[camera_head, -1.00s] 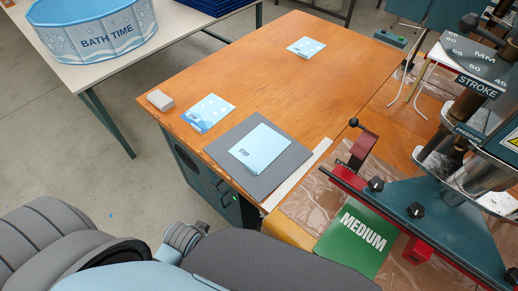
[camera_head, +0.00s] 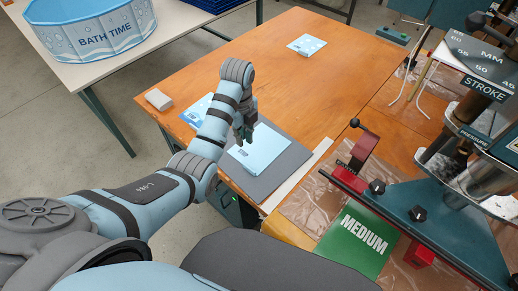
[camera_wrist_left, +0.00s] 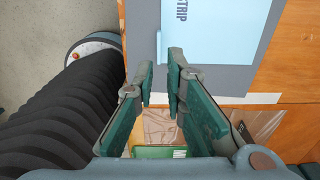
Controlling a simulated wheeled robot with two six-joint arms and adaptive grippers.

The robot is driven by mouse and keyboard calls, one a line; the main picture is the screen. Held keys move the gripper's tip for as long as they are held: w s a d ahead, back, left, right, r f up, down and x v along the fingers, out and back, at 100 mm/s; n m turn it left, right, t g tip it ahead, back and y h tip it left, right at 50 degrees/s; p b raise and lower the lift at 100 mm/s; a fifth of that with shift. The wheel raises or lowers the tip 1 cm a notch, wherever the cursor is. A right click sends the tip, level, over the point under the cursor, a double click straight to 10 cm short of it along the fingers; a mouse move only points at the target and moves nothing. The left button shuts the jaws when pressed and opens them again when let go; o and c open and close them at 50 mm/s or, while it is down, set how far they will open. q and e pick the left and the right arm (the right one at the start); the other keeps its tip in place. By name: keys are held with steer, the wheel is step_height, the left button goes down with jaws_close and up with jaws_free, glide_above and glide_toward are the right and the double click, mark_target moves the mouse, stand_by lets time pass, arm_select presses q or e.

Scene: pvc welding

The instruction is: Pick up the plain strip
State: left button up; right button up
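The plain strip (camera_head: 260,152) is a pale blue sheet with the word STRIP on it. It lies flat on a dark grey mat (camera_head: 268,183) at the near edge of the wooden table. It also shows at the top of the left wrist view (camera_wrist_left: 212,30). My left gripper (camera_head: 243,132) is above the mat, by the strip's upper left edge in the head view, and hides part of it. In the left wrist view its green fingers (camera_wrist_left: 161,82) are apart with nothing between them. My right gripper is not in view.
A patterned blue sheet (camera_head: 193,112) lies left of the mat, partly behind my left arm. Another (camera_head: 306,45) lies farther back. A small pale block (camera_head: 158,99) sits at the left edge. A press (camera_head: 445,215) and green MEDIUM card (camera_head: 357,240) are at right.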

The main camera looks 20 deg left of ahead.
mark_target(244, 164)
arm_select(q)
steer(key=f+b, duration=0.1)
steer(key=f, duration=0.3)
steer(key=f+b, duration=0.1)
steer(key=f, duration=0.4)
steer(key=f+b, duration=0.1)
steer(key=f, duration=0.4)
steer(key=shift+a+b, duration=0.25)
steer(key=shift+b, duration=0.05)
steer(key=shift+r, duration=0.1)
jaws_close()
